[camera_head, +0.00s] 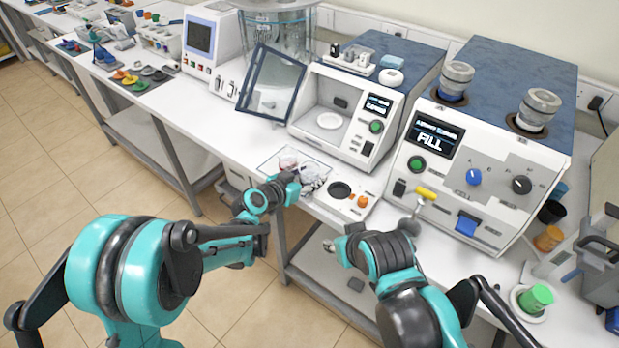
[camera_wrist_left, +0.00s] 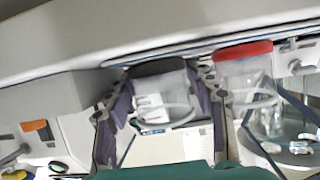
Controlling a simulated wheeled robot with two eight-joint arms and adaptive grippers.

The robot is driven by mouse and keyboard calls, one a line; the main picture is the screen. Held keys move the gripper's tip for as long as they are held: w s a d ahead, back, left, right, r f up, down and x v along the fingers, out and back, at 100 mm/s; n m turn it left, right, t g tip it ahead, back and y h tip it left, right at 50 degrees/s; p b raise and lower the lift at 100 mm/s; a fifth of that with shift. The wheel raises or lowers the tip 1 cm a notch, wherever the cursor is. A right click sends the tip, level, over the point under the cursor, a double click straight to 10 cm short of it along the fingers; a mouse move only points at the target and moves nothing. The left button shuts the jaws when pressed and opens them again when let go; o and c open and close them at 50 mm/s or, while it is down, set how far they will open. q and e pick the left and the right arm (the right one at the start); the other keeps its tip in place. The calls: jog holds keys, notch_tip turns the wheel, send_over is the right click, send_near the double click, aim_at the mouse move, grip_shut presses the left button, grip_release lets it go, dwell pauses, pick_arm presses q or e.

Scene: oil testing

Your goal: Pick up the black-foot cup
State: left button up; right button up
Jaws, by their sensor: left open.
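The black-foot cup (camera_wrist_left: 158,98) is a clear cup with a dark foot. In the left wrist view it appears upside down, between the two fingers of my left gripper (camera_wrist_left: 162,90). The fingers are open on both sides of it; I cannot tell whether either touches it. A clear cup with a red foot (camera_wrist_left: 245,82) is just right of the fingers there. In the head view my left gripper (camera_head: 296,184) is at the small clear tray, partly covering the cups.
The clear tray (camera_head: 265,163) lies near the bench's front edge. A white tester (camera_head: 335,105) stands behind it. A plate with a round black pad (camera_head: 340,190) is to its right. A larger machine (camera_head: 470,165) and a green cup (camera_head: 536,299) are further right.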

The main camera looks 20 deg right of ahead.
aim_at(315, 165)
pick_arm(q)
jog(key=c, duration=0.9)
jog(key=shift+r, duration=0.2)
jog(key=shift+r+p, duration=0.85)
jog(key=shift+r, duration=0.7)
jog(key=s+d+r+p, duration=0.4)
jog(key=s+r, duration=0.3)
jog(key=s, duration=0.3)
jog(key=shift+s+d+r, duration=0.3)
jog(key=shift+s, duration=0.1)
